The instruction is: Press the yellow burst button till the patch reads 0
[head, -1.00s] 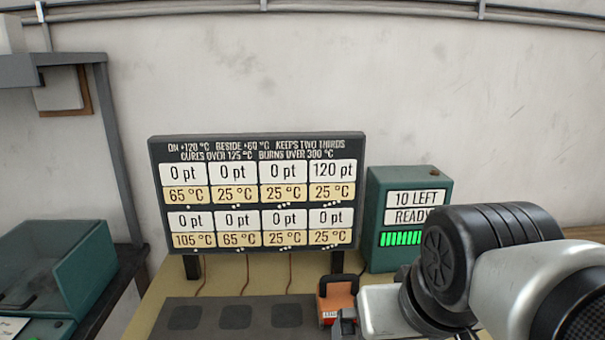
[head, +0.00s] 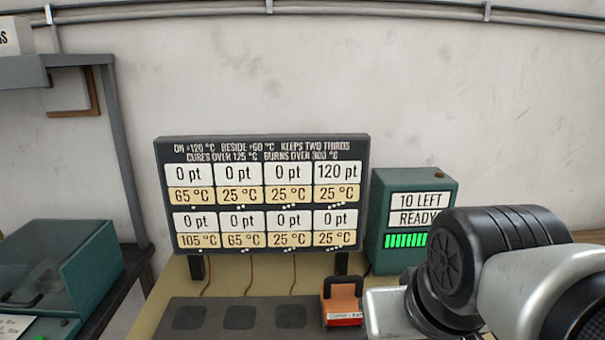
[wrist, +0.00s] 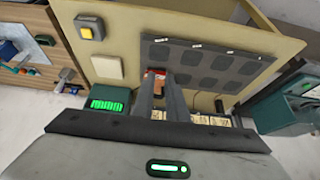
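The yellow button (wrist: 86,32) sits on a grey box at the upper left of the wrist view; it is out of the head view. The readout board (head: 262,195) shows 120 pt and 25 °C at its top right, and 0 pt in its other cells. The dark patch mat (head: 265,306) lies below it. My gripper (wrist: 163,76) has two grey fingers with a gap between them. An orange tool with a dark handle (head: 343,303) shows beyond the gap in the wrist view. In the head view my arm hides the gripper, and no fingers show around the tool.
A green box (head: 415,222) reads 10 LEFT and READY with a green bar. A cream pad (wrist: 107,67) lies between the button and that box in the wrist view. A green glass-topped case (head: 62,270) and a shelf post stand at the left.

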